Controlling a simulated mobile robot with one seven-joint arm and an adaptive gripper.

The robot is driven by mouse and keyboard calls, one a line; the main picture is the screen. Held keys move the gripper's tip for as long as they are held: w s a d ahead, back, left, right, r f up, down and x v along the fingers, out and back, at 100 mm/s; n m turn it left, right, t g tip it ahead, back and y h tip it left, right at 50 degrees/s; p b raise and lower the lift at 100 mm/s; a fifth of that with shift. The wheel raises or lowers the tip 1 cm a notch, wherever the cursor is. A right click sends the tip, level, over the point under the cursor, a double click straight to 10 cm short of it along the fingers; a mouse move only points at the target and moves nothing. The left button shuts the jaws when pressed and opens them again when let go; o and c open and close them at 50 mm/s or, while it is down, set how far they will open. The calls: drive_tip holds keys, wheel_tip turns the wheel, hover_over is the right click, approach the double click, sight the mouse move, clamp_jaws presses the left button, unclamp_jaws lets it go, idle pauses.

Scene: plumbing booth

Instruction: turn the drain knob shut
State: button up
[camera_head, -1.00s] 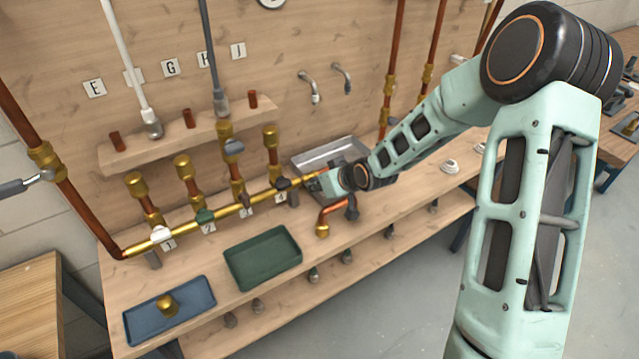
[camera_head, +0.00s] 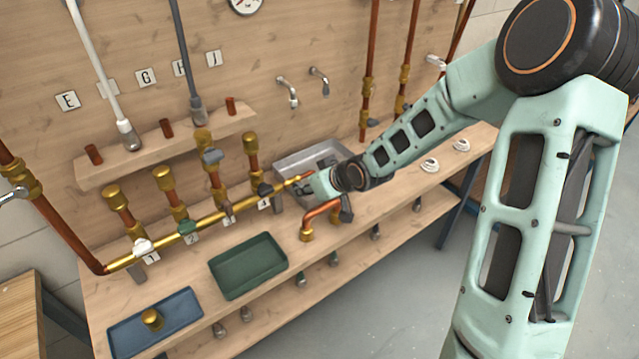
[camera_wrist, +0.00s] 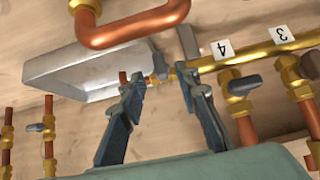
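A brass manifold pipe (camera_head: 215,214) runs along the bench and ends over the metal sink tray (camera_head: 318,157). In the wrist view a small grey knob (camera_wrist: 159,66), which looks like the drain knob, sits near the pipe's end beside a short copper stub (camera_wrist: 123,78). My gripper (camera_wrist: 162,80) is open, with one finger on each side of this knob's place in the picture. I cannot tell whether a finger touches it. In the head view my gripper (camera_head: 308,184) is at the pipe end and hides the knob.
A bent copper pipe (camera_head: 320,209) stands in front of the pipe end, close to my gripper. The valve 4 handle (camera_wrist: 244,84) is beside the right finger in the wrist view. Green (camera_head: 246,283) and blue (camera_head: 120,340) trays lie toward the front left.

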drive_tip(key=shift+v, duration=3.65)
